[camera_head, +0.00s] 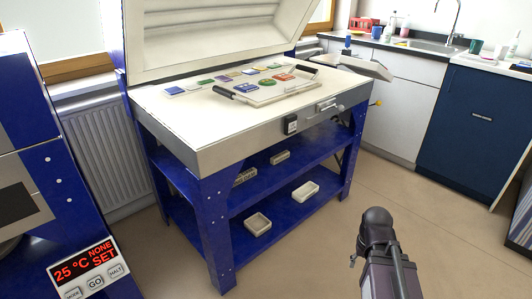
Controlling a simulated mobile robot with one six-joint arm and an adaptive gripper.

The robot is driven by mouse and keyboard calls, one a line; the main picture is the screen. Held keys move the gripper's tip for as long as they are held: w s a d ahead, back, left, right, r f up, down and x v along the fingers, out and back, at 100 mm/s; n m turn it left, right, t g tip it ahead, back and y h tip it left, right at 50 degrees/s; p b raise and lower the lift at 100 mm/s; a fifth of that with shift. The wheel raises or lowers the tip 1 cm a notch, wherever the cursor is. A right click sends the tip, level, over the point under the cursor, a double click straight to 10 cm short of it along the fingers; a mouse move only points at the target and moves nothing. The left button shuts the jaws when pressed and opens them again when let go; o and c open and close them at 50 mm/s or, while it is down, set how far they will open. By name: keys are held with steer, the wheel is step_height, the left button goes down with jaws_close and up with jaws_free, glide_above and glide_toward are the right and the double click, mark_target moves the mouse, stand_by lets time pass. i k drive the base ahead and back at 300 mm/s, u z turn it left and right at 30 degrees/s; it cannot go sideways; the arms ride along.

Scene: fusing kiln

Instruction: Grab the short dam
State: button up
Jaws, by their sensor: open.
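On the upper shelf of the blue kiln stand, a short grey block (280,157) lies toward the back. A larger grey piece or group of pieces (244,176) lies to its left, partly hidden by the table's front. Either may be a dam; at this size I cannot tell which is the short one. Part of my dark arm (378,235) shows at the lower right, in front of the stand and apart from it. My gripper's fingertips cannot be made out.
The kiln bed (180,115) carries coloured tiles and a board with black handles. Two shallow pale trays (258,223) (305,190) sit on the bottom shelf. A control panel (86,272) stands at left, a sink counter at right. Floor before the stand is clear.

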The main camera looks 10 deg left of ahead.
mark_target(275, 160)
steer(key=u, duration=0.5)
steer(key=i, duration=1)
steer(key=u, duration=0.1)
